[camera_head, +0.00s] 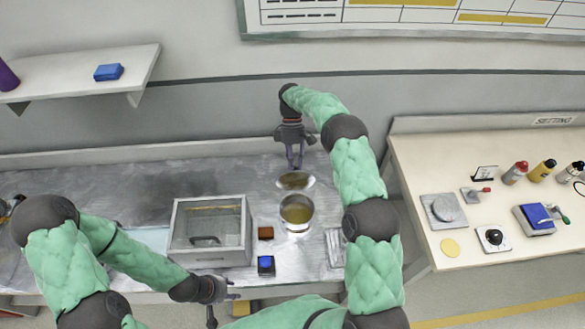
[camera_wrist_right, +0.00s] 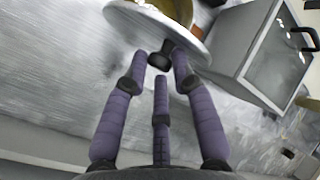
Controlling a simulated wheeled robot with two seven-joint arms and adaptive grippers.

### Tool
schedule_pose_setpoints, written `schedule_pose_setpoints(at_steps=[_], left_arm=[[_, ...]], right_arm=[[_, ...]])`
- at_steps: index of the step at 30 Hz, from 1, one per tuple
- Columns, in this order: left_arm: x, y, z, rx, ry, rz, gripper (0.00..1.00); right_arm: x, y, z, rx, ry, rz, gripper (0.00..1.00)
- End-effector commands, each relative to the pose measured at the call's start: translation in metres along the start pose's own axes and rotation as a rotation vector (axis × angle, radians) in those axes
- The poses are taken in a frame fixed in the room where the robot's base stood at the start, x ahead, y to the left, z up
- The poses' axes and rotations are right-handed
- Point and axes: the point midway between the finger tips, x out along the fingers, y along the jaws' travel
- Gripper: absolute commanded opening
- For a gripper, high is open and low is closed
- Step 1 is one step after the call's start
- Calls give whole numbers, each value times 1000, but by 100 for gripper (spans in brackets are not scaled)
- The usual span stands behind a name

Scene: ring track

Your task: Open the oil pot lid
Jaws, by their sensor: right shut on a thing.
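The oil pot (camera_head: 297,228) is an open-topped silver pot with yellow oil showing inside, standing on the metal bench. Its lid (camera_head: 310,181) is a round silver disc off the pot, just behind its rim in the head view. My right gripper (camera_head: 294,165) is shut on the lid's dark knob. In the right wrist view, the fingers of this gripper (camera_wrist_right: 160,66) close around the knob, and the pale lid (camera_wrist_right: 135,15) spreads beyond them. My left gripper (camera_head: 226,305) is low at the bench's front edge, apart from the pot, its fingers spread and empty.
A glass-topped metal box (camera_head: 180,225) stands left of the pot. A brown block (camera_head: 265,233) and a blue-topped block (camera_head: 266,265) lie between them. A white side table (camera_head: 420,160) with tools is at right. A shelf (camera_head: 60,80) hangs at upper left.

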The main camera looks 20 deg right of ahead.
Motion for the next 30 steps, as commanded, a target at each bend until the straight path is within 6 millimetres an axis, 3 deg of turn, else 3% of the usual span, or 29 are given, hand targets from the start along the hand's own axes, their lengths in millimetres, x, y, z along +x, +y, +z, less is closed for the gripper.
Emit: schedule_pose_setpoints(at_steps=[1, 27, 28, 30], left_arm=[[3, -1, 0, 0, 0, 0, 40], [7, -2, 0, 0, 0, 0, 40], [7, -2, 0, 0, 0, 0, 40], [7, -2, 0, 0, 0, 0, 40]], right_arm=[[18, 9, -1, 0, -21, -20, 0], [15, 14, -2, -1, -52, -89, 0], [15, 14, -2, -1, -52, -89, 29], [15, 14, -2, -1, -52, -89, 46]])
